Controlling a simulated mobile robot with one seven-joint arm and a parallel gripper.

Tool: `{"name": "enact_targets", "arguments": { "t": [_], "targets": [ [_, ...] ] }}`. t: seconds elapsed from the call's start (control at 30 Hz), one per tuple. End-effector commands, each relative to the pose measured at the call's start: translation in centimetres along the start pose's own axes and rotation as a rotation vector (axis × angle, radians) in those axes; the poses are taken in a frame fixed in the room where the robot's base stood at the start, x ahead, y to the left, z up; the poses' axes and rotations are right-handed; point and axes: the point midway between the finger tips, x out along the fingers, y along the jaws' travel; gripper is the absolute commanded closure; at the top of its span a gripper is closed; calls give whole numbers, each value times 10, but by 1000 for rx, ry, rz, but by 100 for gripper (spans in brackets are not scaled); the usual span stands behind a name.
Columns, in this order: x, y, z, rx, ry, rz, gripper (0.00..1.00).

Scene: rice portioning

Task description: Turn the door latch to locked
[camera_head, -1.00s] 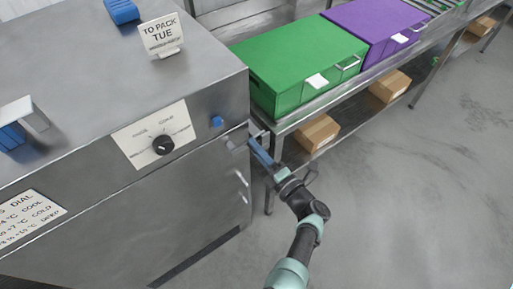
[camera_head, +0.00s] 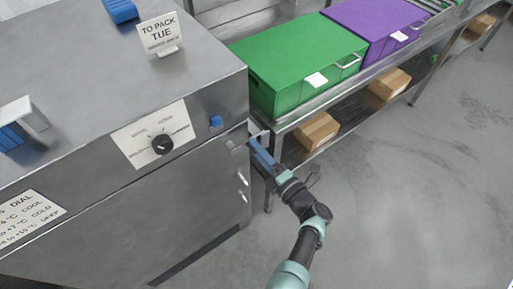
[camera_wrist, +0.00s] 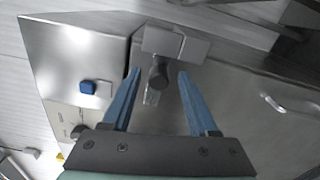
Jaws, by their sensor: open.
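The door latch (camera_wrist: 158,75) is a grey metal piece at the upper right corner of the steel cabinet's front. In the wrist view it lies between the two blue fingers of my gripper (camera_wrist: 160,85), with gaps on both sides. My gripper is open and does not visibly touch the latch. In the head view my gripper (camera_head: 258,150) is at the latch, and its fingers partly hide it. The steel cabinet door (camera_head: 190,205) looks shut. I cannot tell which position the latch marks.
A black dial (camera_head: 162,144) and a blue button (camera_head: 216,122) are on the cabinet front. A green box (camera_head: 290,60) and a purple box (camera_head: 375,25) stand on the steel table behind. Cardboard boxes (camera_head: 317,131) sit below. The floor (camera_head: 420,190) at right is clear.

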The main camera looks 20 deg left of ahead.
Motion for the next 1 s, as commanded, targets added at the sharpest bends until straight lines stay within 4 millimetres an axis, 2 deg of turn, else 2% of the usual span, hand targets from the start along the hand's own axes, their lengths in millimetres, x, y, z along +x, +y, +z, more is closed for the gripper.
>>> {"name": "enact_targets", "arguments": {
  "t": [0.3, 0.5, 0.7, 1.0],
  "targets": [
    [-69, 0, 0, 2, -6, -4, 40],
    [-104, -1, 0, 1, -5, -4, 40],
    [-119, -1, 0, 2, -2, -3, 40],
    [-120, -1, 0, 2, -2, -3, 40]
  ]
}}
